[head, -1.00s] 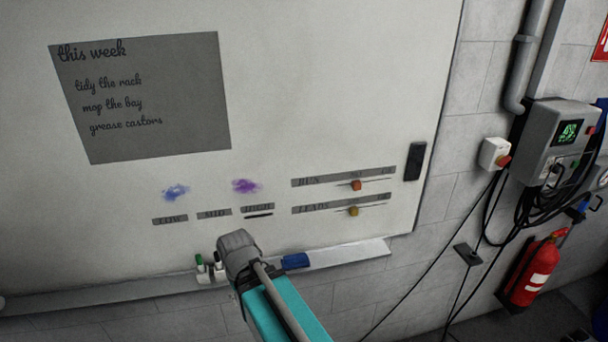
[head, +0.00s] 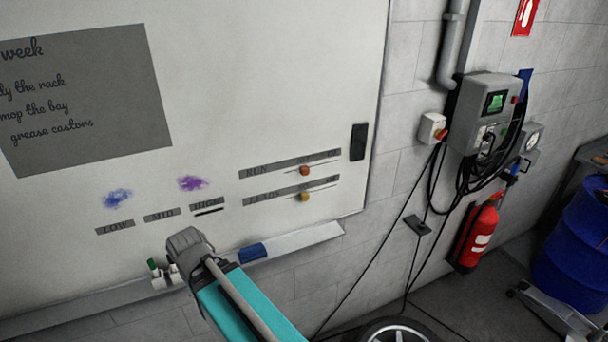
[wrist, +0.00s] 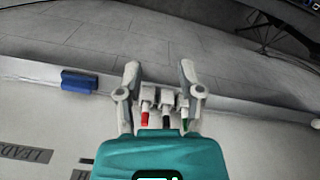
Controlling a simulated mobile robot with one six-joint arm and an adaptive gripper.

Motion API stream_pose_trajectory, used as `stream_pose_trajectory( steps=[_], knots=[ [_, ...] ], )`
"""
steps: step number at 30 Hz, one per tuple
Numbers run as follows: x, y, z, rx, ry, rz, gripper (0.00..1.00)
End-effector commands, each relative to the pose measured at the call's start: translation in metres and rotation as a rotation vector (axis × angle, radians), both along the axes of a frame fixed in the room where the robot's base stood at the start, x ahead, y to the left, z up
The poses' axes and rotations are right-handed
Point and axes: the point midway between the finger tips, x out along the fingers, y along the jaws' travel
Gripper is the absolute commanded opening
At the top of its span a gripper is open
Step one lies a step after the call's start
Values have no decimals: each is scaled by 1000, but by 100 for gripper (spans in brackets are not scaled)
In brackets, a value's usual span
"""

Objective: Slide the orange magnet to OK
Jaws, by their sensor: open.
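The orange magnet (head: 304,170) sits on the thin line beneath the grey RUN strip (head: 262,170) at the whiteboard's lower right. It lies below the strip's small middle lettering, left of the faint lettering at the right end, which is too small to read surely. A yellow magnet (head: 304,196) sits on the LEADS line just below. In the wrist view my gripper (wrist: 160,75) is open and empty, its fingers apart in front of the pen holder (wrist: 165,98) on the tray. In the head view my arm hides the fingers, left of and below the magnets.
A blue eraser (head: 252,253) lies on the tray (head: 305,240) below the board; it also shows in the wrist view (wrist: 79,82). A black block (head: 358,142) is on the board's right edge. Cables, a wall control box (head: 490,110) and a fire extinguisher (head: 473,233) stand right.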

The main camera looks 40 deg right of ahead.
Motion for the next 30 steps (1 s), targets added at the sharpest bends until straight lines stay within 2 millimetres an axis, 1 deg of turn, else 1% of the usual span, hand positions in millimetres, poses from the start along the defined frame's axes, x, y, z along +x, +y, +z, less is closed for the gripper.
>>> stream_pose_trajectory(
  steps=[1,4,6,8,11,15,17,18,24,30],
  knots=[
    [2,-3,-1,-8,-5,-2,30],
    [7,-13,-4,-44,-22,-9,12],
    [13,-25,-7,-86,-43,-17,0],
    [19,-39,-10,-134,-65,-24,0],
    [32,-68,-13,-235,-110,-35,0],
    [50,-117,-13,-407,-181,-41,0],
    [58,-138,-11,-482,-209,-39,0],
    [62,-151,-9,-534,-227,-35,0],
    [83,-214,7,-787,-305,3,0],
    [99,-266,29,-1035,-356,76,0]
  ],
)
